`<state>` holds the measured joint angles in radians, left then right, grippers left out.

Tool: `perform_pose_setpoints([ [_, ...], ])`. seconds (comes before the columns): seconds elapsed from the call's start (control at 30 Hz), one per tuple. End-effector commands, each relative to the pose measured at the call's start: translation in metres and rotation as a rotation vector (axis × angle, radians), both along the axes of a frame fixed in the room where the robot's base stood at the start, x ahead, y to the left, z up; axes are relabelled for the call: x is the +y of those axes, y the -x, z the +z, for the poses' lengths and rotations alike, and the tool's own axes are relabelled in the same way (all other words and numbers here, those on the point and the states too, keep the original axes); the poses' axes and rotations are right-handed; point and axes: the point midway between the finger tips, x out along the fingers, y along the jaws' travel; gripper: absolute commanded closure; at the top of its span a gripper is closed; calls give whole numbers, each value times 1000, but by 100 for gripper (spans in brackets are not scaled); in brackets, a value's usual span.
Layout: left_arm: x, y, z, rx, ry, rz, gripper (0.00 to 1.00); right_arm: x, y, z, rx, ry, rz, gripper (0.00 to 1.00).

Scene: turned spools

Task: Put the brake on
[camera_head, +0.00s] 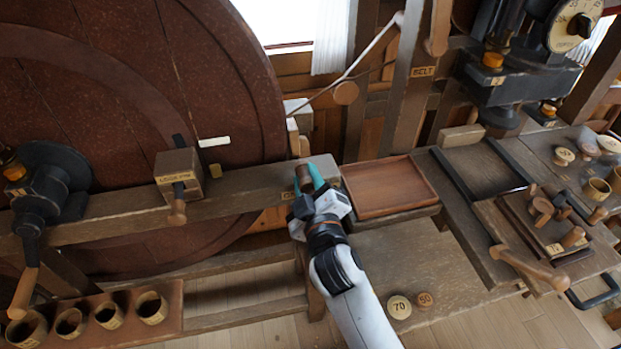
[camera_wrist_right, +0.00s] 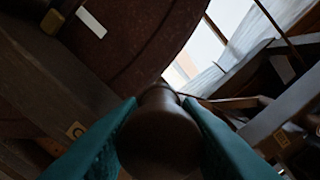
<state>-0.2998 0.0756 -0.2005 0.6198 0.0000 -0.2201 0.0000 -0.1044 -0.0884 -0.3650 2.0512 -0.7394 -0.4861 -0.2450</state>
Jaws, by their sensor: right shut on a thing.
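My right gripper (camera_head: 311,178) is shut on a dark brown rounded wooden handle (camera_head: 304,172) at the right end of the long grey-brown beam in front of the big wheel. In the right wrist view the teal fingers (camera_wrist_right: 160,130) lie on both sides of the handle (camera_wrist_right: 158,125). The big dark red-brown wheel (camera_head: 120,100) fills the left of the head view, with a pale mark on its face. I cannot read the small label by the handle or tell whether the brake touches the wheel. My left gripper is not in view.
A wooden block with a peg (camera_head: 178,175) sits on the beam (camera_head: 235,190). An empty brown tray (camera_head: 385,187) is right of my gripper. A post labelled BELT (camera_head: 410,75) stands behind.

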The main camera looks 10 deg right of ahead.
Motion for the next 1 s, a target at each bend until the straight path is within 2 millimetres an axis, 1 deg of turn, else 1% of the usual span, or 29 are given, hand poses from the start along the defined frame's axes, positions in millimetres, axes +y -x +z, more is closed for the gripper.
perform_pose_setpoints([
  [0.27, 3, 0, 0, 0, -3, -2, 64, 2, 0, -2, 3, 7, 3, 100],
  [0.3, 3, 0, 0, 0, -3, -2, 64, 2, 0, -2, 3, 7, 3, 62],
  [0.4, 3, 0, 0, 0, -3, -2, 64, 1, 0, -2, 3, 6, 3, 47],
  [0.67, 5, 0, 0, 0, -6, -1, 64, 1, 1, -1, 1, 4, 1, 47],
  [0.77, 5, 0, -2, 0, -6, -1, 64, 0, 5, -2, 1, 4, 1, 47],
  [0.87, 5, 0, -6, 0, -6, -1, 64, 0, 18, -4, 3, 4, 1, 47],
  [1.0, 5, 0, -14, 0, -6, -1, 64, 0, 47, -6, 6, 2, 3, 47],
])
